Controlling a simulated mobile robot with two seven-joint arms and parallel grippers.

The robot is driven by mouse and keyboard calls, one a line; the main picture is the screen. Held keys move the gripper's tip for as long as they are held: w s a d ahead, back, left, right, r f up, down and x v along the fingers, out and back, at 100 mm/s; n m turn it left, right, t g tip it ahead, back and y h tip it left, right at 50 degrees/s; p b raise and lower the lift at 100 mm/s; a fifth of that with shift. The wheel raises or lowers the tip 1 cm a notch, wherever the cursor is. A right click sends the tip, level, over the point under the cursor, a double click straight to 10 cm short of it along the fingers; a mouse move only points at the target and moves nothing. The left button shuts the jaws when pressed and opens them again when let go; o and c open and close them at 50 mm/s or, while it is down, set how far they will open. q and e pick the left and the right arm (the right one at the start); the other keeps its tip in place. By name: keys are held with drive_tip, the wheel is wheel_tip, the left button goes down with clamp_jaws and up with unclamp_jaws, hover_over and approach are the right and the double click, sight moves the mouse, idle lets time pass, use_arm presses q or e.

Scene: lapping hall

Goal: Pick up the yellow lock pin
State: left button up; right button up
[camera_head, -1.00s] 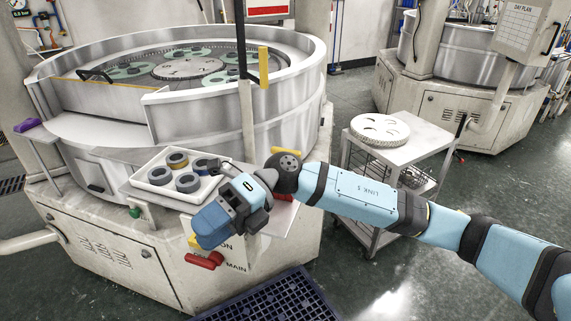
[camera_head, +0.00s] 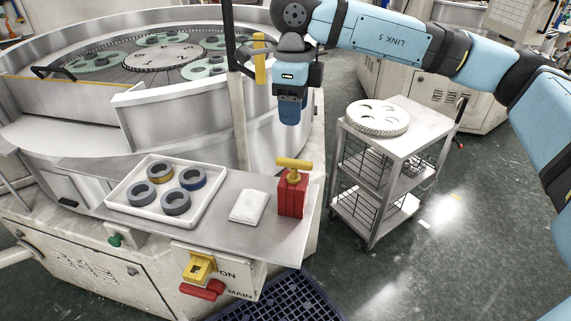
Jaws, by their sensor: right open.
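A yellow T-shaped pin (camera_head: 293,164) stands upright in the top of a red block (camera_head: 291,198) near the right end of the metal shelf. I take it to be the yellow lock pin. My right gripper (camera_head: 289,120) points down above the pin and a little behind it in the picture, with a visible gap between them. It is open and nothing shows in it; its fingertips are seen end on and are hard to make out. My left gripper is not in view.
On the metal shelf (camera_head: 265,235), a white tray (camera_head: 128,208) holds several dark rings, beside a folded white cloth (camera_head: 248,206). A yellow part (camera_head: 199,266) and red handle (camera_head: 203,291) sit on the front panel. A yellow-gripped lever (camera_head: 260,60) stands behind left. A cart (camera_head: 408,150) is at right.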

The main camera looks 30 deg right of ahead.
drive_tip(key=f, duration=0.1)
drive_tip(key=s+f, duration=0.1)
drive_tip(key=f, duration=0.1)
drive_tip(key=shift+s+p, duration=0.15)
drive_tip(key=shift+p, duration=0.2)
hover_over(296, 160)
drive_tip(key=f, duration=0.4)
drive_tip(key=shift+a+f+p, duration=0.1)
drive_tip(key=shift+a+p, duration=0.15)
drive_tip(key=shift+p, duration=0.05)
drive_tip(key=shift+s+f, duration=0.1)
drive_tip(key=shift+f, duration=0.3)
drive_tip(key=f, duration=0.1)
drive_tip(key=f+p, duration=0.1)
drive_tip(key=f, duration=0.1)
drive_tip(key=f+p, duration=0.1)
drive_tip(key=f, duration=0.1)
drive_tip(key=shift+d, duration=0.25)
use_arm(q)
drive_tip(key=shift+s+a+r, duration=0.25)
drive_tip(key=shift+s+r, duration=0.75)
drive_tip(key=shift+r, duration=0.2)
use_arm(e)
drive_tip(key=shift+r, duration=0.1)
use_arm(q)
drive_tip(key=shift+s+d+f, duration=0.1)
use_arm(e)
clamp_jaws()
